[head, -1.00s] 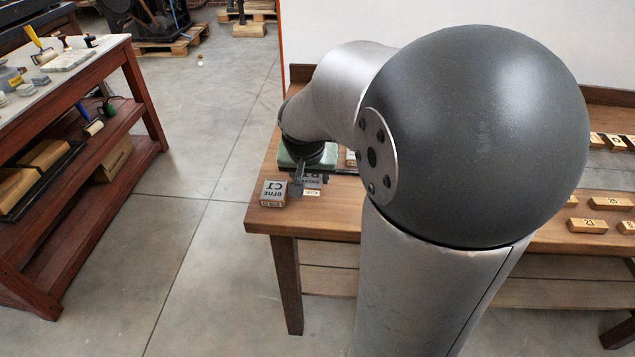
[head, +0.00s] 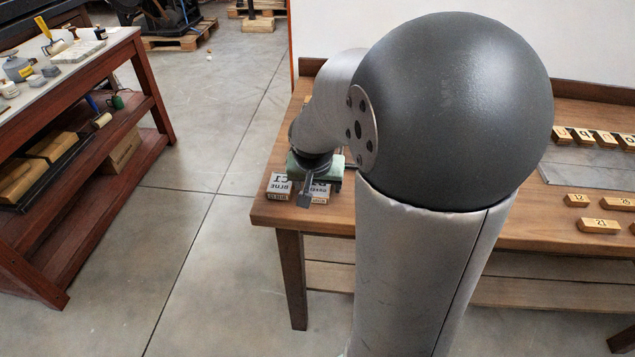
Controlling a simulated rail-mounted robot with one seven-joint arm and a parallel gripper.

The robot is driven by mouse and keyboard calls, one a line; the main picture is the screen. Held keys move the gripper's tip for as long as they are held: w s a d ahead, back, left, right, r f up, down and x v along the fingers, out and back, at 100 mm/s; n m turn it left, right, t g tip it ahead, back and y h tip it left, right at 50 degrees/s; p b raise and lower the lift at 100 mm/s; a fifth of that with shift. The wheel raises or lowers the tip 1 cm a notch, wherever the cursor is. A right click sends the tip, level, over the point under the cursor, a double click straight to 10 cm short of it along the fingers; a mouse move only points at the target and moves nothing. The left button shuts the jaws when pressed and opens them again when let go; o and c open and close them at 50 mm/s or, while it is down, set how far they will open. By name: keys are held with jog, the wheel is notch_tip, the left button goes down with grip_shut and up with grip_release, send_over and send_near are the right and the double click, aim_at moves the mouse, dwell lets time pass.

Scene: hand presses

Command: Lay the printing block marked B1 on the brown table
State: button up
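My gripper (head: 318,190) hangs low over the front left corner of the brown table (head: 268,215), with a finger pointing down. A dark-topped block (head: 320,188) with white lettering shows between and behind the fingers. Its marking is mostly covered, so I cannot read it surely as B1. I cannot tell if the fingers grip it, or if it touches the table. A grey block (head: 280,187) with lettering like BLUE C1, upside down in the picture, stands on the table just left of the finger. My arm hides much of the table behind.
Several small numbered wooden blocks (head: 598,226) lie on the right of the table, near a grey plate (head: 590,172). A red-brown bench (head: 150,95) with tools stands at the left across a clear floor gap. Bare tabletop shows at the front left edge.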

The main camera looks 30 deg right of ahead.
jog(key=shift+a+r, duration=0.1)
jog(key=shift+r, duration=0.4)
jog(key=p+v, duration=0.2)
jog(key=v, duration=0.9)
jog(key=s+a+f+n+g+y, duration=0.1)
jog(key=s+a+f+n+g, duration=0.1)
jog(key=s, duration=0.5)
jog(key=s+a+f+n+g+y, duration=0.1)
jog(key=s+a+f+n+g, duration=0.1)
jog(key=s+a+f+n, duration=0.3)
jog(key=s+a+f, duration=0.1)
jog(key=s+a, duration=0.1)
jog(key=shift+s+a+f+y, duration=0.25)
jog(key=shift+s+f+y, duration=0.05)
jog(key=shift+f+y, duration=0.1)
